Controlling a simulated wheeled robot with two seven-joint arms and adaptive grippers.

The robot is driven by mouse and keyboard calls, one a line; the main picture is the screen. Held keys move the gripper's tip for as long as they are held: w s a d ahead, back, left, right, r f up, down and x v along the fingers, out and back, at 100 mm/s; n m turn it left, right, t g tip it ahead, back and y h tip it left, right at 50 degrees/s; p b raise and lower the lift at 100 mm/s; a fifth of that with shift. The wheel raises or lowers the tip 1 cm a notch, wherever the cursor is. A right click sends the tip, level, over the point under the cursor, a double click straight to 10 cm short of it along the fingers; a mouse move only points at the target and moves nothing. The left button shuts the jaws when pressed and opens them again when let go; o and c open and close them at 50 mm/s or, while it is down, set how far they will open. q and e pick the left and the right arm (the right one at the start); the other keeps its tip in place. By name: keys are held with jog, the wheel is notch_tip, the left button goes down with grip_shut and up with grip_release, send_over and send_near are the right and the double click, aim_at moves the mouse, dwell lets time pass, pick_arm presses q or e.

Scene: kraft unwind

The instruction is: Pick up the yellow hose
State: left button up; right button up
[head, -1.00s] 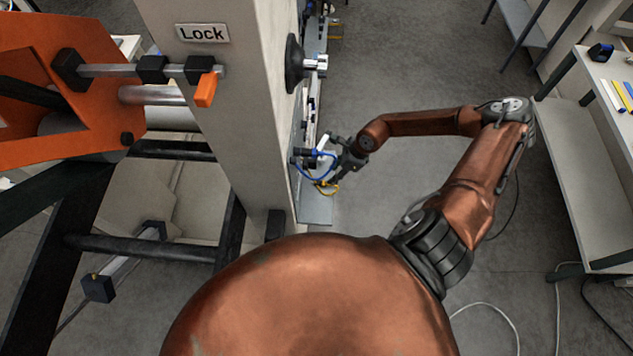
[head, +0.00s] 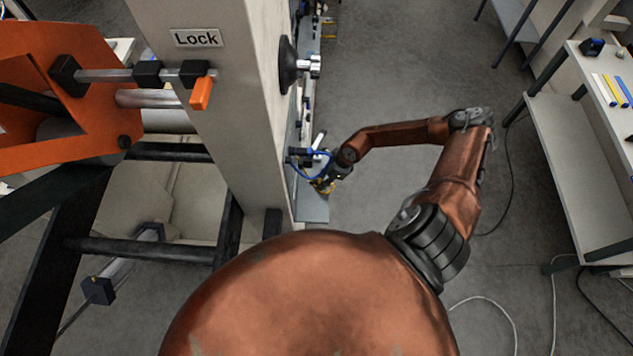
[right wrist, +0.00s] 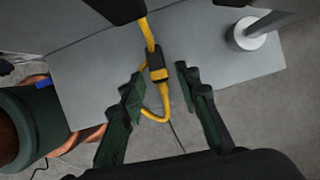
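The yellow hose (right wrist: 150,33) shows in the right wrist view, with a black fitting (right wrist: 157,68) on it and a loop below the fitting. In the head view only a small bit of the hose (head: 327,189) shows beside my right gripper (head: 324,182). In the right wrist view my right gripper (right wrist: 160,88) is open, one finger on each side of the hose and its fitting, with gaps between. The hose's upper end goes out of sight behind a dark part at the top. My left gripper is out of view.
A pale grey post with a "Lock" label (head: 197,38) and orange lever (head: 201,93) stands left of my right arm. A blue hose (head: 300,172) is close to the gripper. A grey plate (right wrist: 90,75) lies behind the yellow hose.

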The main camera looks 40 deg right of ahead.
grip_shut()
dwell(0.3)
